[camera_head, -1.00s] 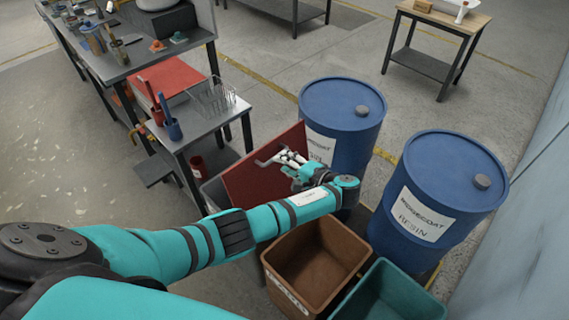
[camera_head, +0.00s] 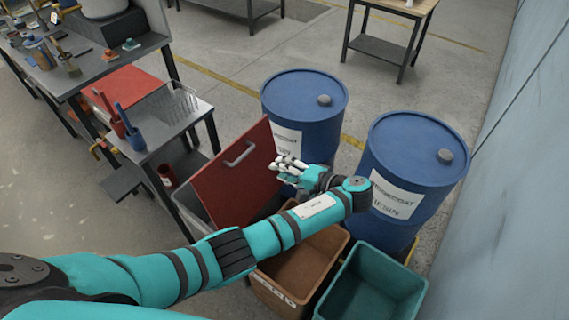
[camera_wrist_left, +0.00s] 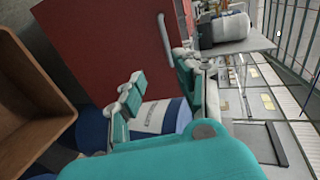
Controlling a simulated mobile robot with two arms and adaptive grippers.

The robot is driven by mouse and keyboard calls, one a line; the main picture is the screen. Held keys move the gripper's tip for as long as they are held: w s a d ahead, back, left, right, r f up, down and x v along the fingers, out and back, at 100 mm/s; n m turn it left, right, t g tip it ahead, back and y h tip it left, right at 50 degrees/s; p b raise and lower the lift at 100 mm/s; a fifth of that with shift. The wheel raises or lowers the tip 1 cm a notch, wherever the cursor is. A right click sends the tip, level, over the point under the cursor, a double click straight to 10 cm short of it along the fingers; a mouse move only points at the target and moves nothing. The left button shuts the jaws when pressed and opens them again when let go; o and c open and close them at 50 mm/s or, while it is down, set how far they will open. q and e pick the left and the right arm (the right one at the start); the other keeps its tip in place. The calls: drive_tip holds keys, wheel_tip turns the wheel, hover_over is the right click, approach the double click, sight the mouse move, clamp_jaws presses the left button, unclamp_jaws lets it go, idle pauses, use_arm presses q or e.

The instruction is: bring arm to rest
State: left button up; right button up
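My left arm reaches across the head view from the left. Its gripper (camera_head: 284,166) is beside the right edge of a tilted red lid with a grey handle (camera_head: 239,179), in front of the far blue drum (camera_head: 300,110). In the left wrist view the gripper's fingers (camera_wrist_left: 160,95) stand apart with nothing between them. The red lid (camera_wrist_left: 100,45) and its handle show behind them, apart from the fingers. My right gripper is not in view.
A second blue drum (camera_head: 412,160) stands right of the gripper. A brown bin (camera_head: 262,283) and a green bin (camera_head: 345,300) stand below the arm. A grey cart (camera_head: 180,130) with tools is at left. Open floor lies behind the drums.

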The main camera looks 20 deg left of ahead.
use_arm(q)
drive_tip(key=s+a+f+m+g+h, duration=0.1)
drive_tip(key=s+f, duration=0.4)
drive_tip(key=f, duration=0.6)
drive_tip(key=s+a+f+m+g+h+b, duration=0.1)
drive_tip(key=s+f+h, duration=0.3)
drive_tip(key=f, duration=0.7)
drive_tip(key=s+a+f+m+g+h+b, duration=0.1)
drive_tip(key=s+f+h, duration=0.1)
drive_tip(key=s+f, duration=0.4)
drive_tip(key=shift+s+f+h, duration=0.15)
drive_tip(key=shift+f, duration=1.1)
drive_tip(key=shift+s+f+h, duration=0.1)
drive_tip(key=shift+f+h, duration=0.05)
drive_tip(key=shift+f, duration=1.1)
drive_tip(key=s+a+f+n+h+b, duration=0.1)
drive_tip(key=s+f, duration=0.4)
drive_tip(key=s, duration=0.5)
drive_tip(key=s+a+f+n+h+b, duration=0.1)
drive_tip(key=s+a+f+n+h, duration=0.1)
drive_tip(key=s+f, duration=0.4)
drive_tip(key=s+a+f+n+h+b, duration=0.1)
drive_tip(key=s+f, duration=0.5)
drive_tip(key=s, duration=0.9)
drive_tip(key=shift+s+a+f+g+h, duration=0.2)
drive_tip(key=shift+s+a+g+h, duration=0.1)
drive_tip(key=shift+h, duration=0.6)
drive_tip(key=shift+s, duration=0.1)
